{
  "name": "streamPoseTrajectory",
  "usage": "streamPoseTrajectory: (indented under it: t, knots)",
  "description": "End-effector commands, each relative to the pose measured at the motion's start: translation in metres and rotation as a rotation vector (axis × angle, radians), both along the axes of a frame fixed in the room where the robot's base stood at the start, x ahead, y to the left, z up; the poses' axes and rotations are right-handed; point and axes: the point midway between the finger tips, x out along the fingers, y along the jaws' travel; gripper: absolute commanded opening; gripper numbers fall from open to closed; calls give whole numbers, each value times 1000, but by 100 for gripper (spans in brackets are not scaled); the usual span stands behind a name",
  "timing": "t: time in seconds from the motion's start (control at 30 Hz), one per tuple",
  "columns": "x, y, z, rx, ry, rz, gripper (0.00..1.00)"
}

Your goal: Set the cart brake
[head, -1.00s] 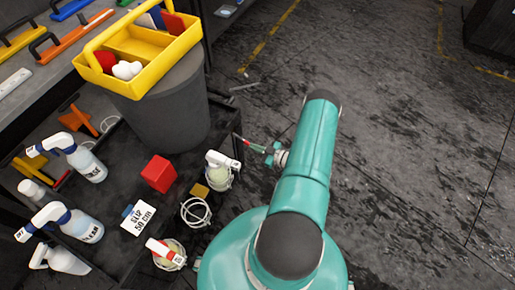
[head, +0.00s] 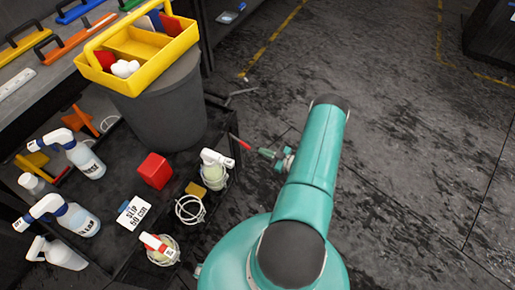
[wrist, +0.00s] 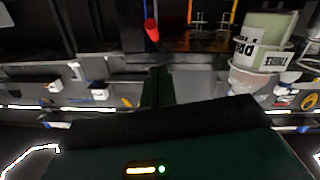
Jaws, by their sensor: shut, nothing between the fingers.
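The dark cart (head: 112,172) stands at the left in the head view. A thin red-gripped lever (head: 240,142) projects at the cart's right side; I take it for the brake lever. It seems to show as a red cylinder (wrist: 152,30) at the top of the wrist view. My gripper (head: 263,152) is shut and empty, close to the lever's lower right end in the head view. Whether it touches the lever cannot be told. In the wrist view its dark green fingers (wrist: 158,86) point up the picture, below the red cylinder.
The cart carries spray bottles (head: 84,158), a red box (head: 154,171), a slip sign (head: 133,213) and a grey bin (head: 168,112). A yellow caddy (head: 150,72) sits on the bin. White-topped bottles (head: 214,172) hang in wire holders on the near right side.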

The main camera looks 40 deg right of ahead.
Motion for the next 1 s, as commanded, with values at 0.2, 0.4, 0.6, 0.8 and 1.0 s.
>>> streamPoseTrajectory:
  t: [0.2, 0.4, 0.6, 0.8, 1.0]
  knots:
    - [-34, -11, -9, 0, 1, -1, 0]
    - [-44, -13, -10, 0, -2, 0, 0]
    - [-45, -13, -10, -1, -1, 0, 0]
    - [-45, -13, -10, -1, -1, 0, 0]
    - [-42, -15, -7, -9, 4, -1, 0]
